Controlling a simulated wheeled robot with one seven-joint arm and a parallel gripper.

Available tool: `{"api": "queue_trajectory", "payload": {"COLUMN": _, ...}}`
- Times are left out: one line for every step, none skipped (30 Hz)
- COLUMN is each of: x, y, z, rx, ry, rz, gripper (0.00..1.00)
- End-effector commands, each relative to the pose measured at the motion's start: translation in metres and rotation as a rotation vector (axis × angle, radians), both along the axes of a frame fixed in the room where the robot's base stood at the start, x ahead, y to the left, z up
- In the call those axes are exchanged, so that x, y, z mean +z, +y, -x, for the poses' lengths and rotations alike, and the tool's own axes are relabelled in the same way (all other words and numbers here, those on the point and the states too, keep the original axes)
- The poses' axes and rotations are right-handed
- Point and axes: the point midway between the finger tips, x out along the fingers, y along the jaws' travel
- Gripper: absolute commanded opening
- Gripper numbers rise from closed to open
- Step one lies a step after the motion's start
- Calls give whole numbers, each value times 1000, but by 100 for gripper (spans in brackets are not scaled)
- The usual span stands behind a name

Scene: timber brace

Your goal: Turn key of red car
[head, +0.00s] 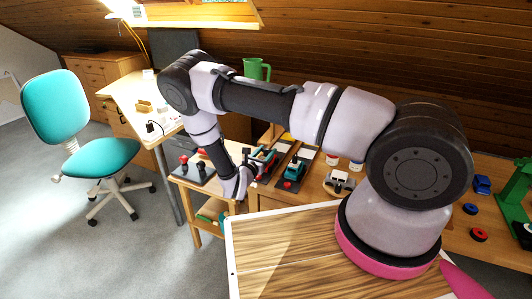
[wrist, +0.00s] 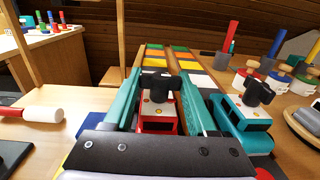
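The red car (wrist: 157,122) sits straight ahead in the wrist view, with a pale top and a black winged key (wrist: 158,85) standing up from it. My gripper (wrist: 161,78) is open; its two teal fingers lie on either side of the car and key, with visible gaps to the key. I cannot tell whether the fingers touch the car's sides. The dark gripper body hides the car's near end. In the head view the red car (head: 262,163) is partly hidden by my gripper.
A teal car (wrist: 238,122) with its own black key stands close on the right; it also shows in the head view (head: 295,169). A white car (head: 340,181) stands farther right. A red-and-white handled tool (wrist: 40,115) lies left. Colored strips (wrist: 168,60) lie beyond.

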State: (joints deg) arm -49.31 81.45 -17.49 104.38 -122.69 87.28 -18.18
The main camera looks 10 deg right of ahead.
Motion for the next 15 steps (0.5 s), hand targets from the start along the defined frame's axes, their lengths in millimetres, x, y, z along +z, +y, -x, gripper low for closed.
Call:
{"api": "queue_trajectory", "payload": {"x": 0, "y": 0, "z": 0, "rx": 0, "ry": 0, "rz": 0, "gripper": 2}}
{"api": "queue_trajectory", "payload": {"x": 0, "y": 0, "z": 0, "rx": 0, "ry": 0, "rz": 0, "gripper": 2}}
{"api": "queue_trajectory", "payload": {"x": 0, "y": 0, "z": 0, "rx": -4, "ry": 0, "rz": 0, "gripper": 2}}
{"api": "queue_trajectory", "payload": {"x": 0, "y": 0, "z": 0, "rx": -11, "ry": -1, "rz": 1, "gripper": 2}}
{"api": "queue_trajectory", "payload": {"x": 0, "y": 0, "z": 0, "rx": -22, "ry": -3, "rz": 1, "gripper": 2}}
{"api": "queue_trajectory", "payload": {"x": 1, "y": 1, "z": -1, "rx": -40, "ry": -4, "rz": 1, "gripper": 2}}
{"api": "queue_trajectory", "payload": {"x": 1, "y": 1, "z": -1, "rx": -56, "ry": -4, "rz": 1, "gripper": 2}}
{"api": "queue_trajectory", "payload": {"x": 1, "y": 0, "z": -1, "rx": -73, "ry": -4, "rz": 1, "gripper": 2}}
{"api": "queue_trajectory", "payload": {"x": 1, "y": 0, "z": -1, "rx": -93, "ry": -4, "rz": 1, "gripper": 2}}
{"api": "queue_trajectory", "payload": {"x": 1, "y": 1, "z": -1, "rx": -106, "ry": -4, "rz": 0, "gripper": 2}}
{"api": "queue_trajectory", "payload": {"x": 0, "y": 0, "z": -1, "rx": -117, "ry": -3, "rz": 0, "gripper": 2}}
{"api": "queue_trajectory", "payload": {"x": 0, "y": 0, "z": 0, "rx": -129, "ry": -1, "rz": 0, "gripper": 2}}
{"api": "queue_trajectory", "payload": {"x": 0, "y": 0, "z": 0, "rx": -135, "ry": -2, "rz": -1, "gripper": 2}}
{"api": "queue_trajectory", "payload": {"x": 0, "y": 0, "z": 0, "rx": -138, "ry": -1, "rz": -1, "gripper": 2}}
{"api": "queue_trajectory", "payload": {"x": 0, "y": 0, "z": 0, "rx": -139, "ry": -1, "rz": -1, "gripper": 2}}
